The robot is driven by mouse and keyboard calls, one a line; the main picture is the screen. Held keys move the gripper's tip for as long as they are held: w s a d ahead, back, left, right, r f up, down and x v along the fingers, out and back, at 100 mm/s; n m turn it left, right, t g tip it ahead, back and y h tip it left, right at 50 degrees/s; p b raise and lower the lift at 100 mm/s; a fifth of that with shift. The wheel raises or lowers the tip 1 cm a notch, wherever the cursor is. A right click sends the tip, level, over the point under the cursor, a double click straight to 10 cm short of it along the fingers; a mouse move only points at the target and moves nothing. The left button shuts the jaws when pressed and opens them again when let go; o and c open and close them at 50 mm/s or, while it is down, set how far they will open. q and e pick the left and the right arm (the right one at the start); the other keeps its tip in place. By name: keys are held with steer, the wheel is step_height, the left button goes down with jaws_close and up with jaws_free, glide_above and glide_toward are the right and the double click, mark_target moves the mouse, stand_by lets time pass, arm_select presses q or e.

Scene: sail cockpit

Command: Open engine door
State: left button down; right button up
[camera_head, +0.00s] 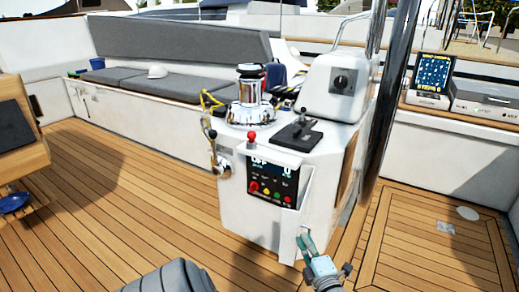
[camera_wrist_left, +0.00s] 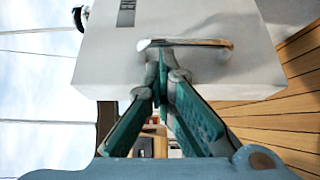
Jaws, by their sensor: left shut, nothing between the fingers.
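The white helm console (camera_head: 240,205) stands in the middle of the head view, with a white panel (camera_head: 289,228) low on its right front. I cannot tell for sure where the engine door's edges run. My left gripper (camera_head: 305,243) is in front of this lower part. In the left wrist view my left gripper (camera_wrist_left: 163,72) is shut and empty, its fingertips just beside a metal bar handle (camera_wrist_left: 185,43) on a white face (camera_wrist_left: 235,70). I cannot tell whether the fingertips touch the handle. My right gripper is not in view.
The console carries a control panel (camera_head: 272,181) with coloured buttons, a black lever (camera_head: 297,133) and a chrome winch (camera_head: 251,100). A dark metal pole (camera_head: 391,95) stands to its right. The wooden deck (camera_head: 115,200) is open to the left. A cushioned bench (camera_head: 185,84) runs behind.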

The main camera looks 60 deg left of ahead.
arm_select(q)
steer(key=shift+w+a+r, duration=0.15)
steer(key=shift+w+r, duration=0.35)
steer(key=shift+r, duration=0.15)
step_height(320, 180, up, 9)
steer(key=shift+s+d, duration=0.2)
steer(key=shift+s, duration=0.15)
steer(key=shift+w, duration=0.1)
